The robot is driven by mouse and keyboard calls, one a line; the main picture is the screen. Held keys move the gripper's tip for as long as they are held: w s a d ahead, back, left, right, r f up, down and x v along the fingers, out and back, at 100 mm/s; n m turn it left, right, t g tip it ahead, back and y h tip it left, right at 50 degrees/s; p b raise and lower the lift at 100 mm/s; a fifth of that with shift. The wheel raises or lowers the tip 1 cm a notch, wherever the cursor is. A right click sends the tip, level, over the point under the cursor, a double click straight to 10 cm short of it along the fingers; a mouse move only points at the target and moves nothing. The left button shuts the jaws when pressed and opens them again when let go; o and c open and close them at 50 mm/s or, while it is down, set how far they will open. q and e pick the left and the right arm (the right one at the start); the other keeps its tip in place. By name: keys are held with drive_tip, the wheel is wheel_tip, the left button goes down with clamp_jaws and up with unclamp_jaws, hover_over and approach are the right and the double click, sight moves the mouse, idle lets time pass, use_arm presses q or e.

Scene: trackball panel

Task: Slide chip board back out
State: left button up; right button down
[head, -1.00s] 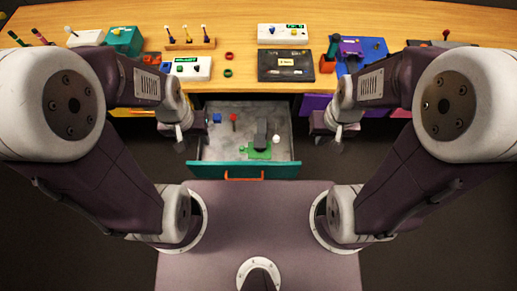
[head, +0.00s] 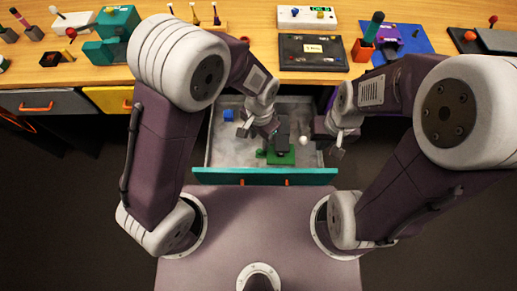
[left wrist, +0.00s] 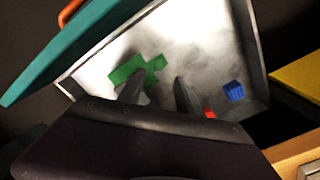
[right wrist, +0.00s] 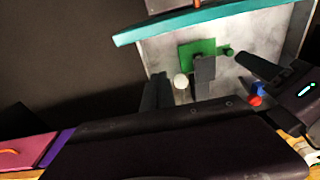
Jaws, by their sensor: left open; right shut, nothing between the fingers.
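A flat green board (head: 283,158), which looks like the chip board, lies in the open drawer (head: 215,153). A dark grey block stands at its far edge; I cannot tell whether they are joined. The green board also shows in the left wrist view (left wrist: 130,70) and the right wrist view (right wrist: 192,50). My left gripper (head: 259,131) is open and empty over the drawer, left of the grey block. Its fingers partly cover the board in the left wrist view. My right gripper (head: 337,153) is shut and empty by the drawer's right side.
A blue cube (head: 228,115) lies at the drawer's left and a white ball (head: 304,141) right of the board. A red piece (left wrist: 210,113) is partly hidden. The teal drawer front (head: 230,176) and the desk (head: 255,18), with several devices, bound the space.

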sight(260, 150)
use_arm(q)
wheel_tip(260, 150, down, 7)
drive_tip(key=shift+r+b, duration=0.1)
drive_tip(key=shift+b, duration=0.8)
drive_tip(key=shift+f, duration=0.4)
clamp_jaws()
idle(0.3)
